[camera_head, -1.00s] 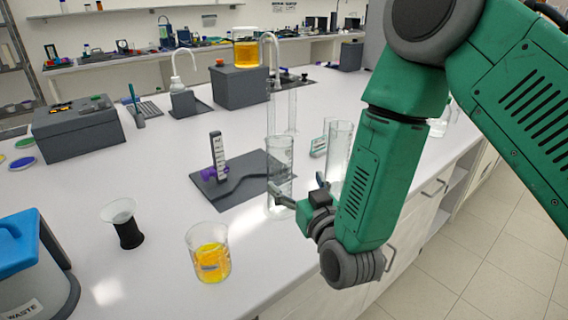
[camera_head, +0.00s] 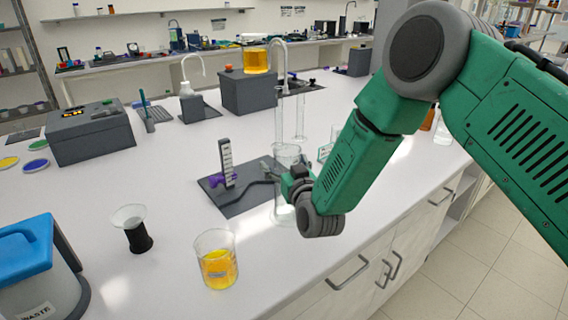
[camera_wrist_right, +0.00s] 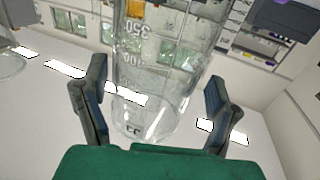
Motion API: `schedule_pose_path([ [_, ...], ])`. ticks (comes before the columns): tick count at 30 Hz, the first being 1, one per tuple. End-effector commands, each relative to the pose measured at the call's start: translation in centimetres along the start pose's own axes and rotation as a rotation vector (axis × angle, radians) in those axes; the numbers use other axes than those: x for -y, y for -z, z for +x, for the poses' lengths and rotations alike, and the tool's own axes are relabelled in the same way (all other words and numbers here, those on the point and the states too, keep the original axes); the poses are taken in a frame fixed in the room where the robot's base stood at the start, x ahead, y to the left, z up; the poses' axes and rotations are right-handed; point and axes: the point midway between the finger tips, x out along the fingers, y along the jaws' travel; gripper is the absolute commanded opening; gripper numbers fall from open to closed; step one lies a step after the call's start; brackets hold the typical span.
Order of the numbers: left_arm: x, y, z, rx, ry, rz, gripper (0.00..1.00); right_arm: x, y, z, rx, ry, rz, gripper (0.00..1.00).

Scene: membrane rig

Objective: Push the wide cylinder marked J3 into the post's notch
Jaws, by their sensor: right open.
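The wide clear cylinder (camera_head: 287,155) stands upright on the bench, partly hidden behind my right gripper. In the right wrist view the same cylinder (camera_wrist_right: 155,60) fills the middle, with small dark marking, probably J3, near its base. My right gripper (camera_head: 282,174) is open. Its fingers (camera_wrist_right: 155,88) lie on either side of the cylinder in the wrist view; whether they touch it, I cannot tell. A dark post (camera_head: 227,162) with a pale marked face and purple part stands on a dark base plate (camera_head: 243,203), left of the cylinder. Its notch is not clearly visible. My left gripper is not in view.
A beaker of orange liquid (camera_head: 217,262) and a black-based funnel vessel (camera_head: 134,232) stand in front left. A blue-lidded waste bin (camera_head: 28,262) is at lower left. Grey boxes (camera_head: 92,138) stand further back. The bench between these is clear.

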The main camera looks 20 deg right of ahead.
Motion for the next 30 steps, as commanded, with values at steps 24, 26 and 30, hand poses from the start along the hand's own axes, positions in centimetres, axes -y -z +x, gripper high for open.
schedule_pose_path([
  [24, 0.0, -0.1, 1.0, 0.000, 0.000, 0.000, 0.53, 0.6, -0.3, 1.7, 0.002, -0.001, 0.001, 0.15],
  [26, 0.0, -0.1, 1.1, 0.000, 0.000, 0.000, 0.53, 0.7, -0.2, 2.0, 0.001, 0.000, 0.001, 0.15],
  [30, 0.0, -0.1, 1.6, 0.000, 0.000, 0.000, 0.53, 1.0, -0.3, 2.8, 0.001, 0.000, 0.001, 0.15],
])
